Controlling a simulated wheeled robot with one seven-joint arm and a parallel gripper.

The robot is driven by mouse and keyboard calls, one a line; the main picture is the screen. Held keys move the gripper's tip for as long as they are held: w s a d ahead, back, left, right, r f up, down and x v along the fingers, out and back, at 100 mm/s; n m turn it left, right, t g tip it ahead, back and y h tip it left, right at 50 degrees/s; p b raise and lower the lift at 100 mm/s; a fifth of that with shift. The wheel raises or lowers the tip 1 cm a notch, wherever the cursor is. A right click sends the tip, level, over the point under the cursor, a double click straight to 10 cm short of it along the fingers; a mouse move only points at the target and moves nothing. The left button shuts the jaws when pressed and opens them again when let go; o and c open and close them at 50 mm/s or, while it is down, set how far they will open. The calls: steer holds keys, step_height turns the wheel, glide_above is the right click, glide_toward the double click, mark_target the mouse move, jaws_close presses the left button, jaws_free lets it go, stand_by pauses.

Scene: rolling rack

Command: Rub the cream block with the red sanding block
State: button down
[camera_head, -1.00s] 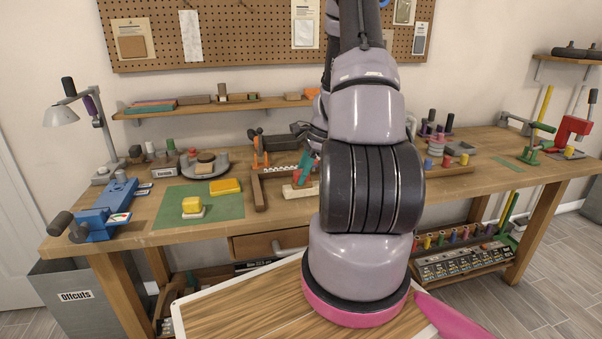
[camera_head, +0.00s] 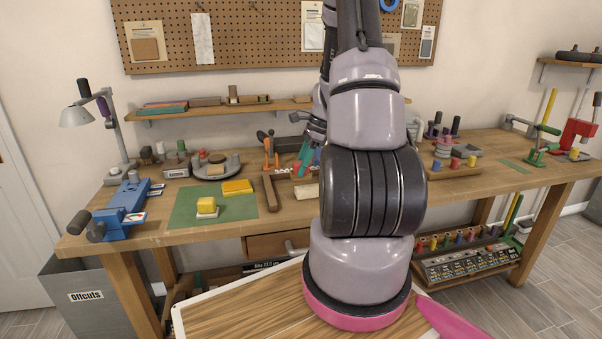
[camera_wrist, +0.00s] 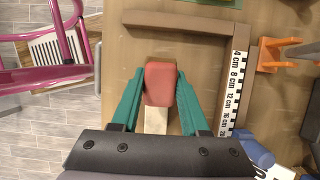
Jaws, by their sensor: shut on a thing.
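My gripper (camera_wrist: 160,92) has teal fingers closed on the sides of the red sanding block (camera_wrist: 161,82). The cream block (camera_wrist: 156,120) is a pale strip below the red block in the wrist view, between my fingers. The red block overlaps its far end in that view. I cannot tell whether the two touch. In the head view the cream block (camera_head: 305,191) lies on the bench, and my gripper (camera_head: 303,157) is just behind and above it. My arm hides part of this area there.
An L-shaped wooden fence (camera_wrist: 187,24) with a ruler strip (camera_wrist: 236,82) borders the work spot. An orange clamp (camera_wrist: 283,54) stands outside it. A green mat (camera_head: 185,213) with yellow-topped blocks lies to the left, beside a blue vise (camera_head: 122,208).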

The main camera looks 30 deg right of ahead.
mark_target(297, 162)
steer(key=shift+r, duration=2.1)
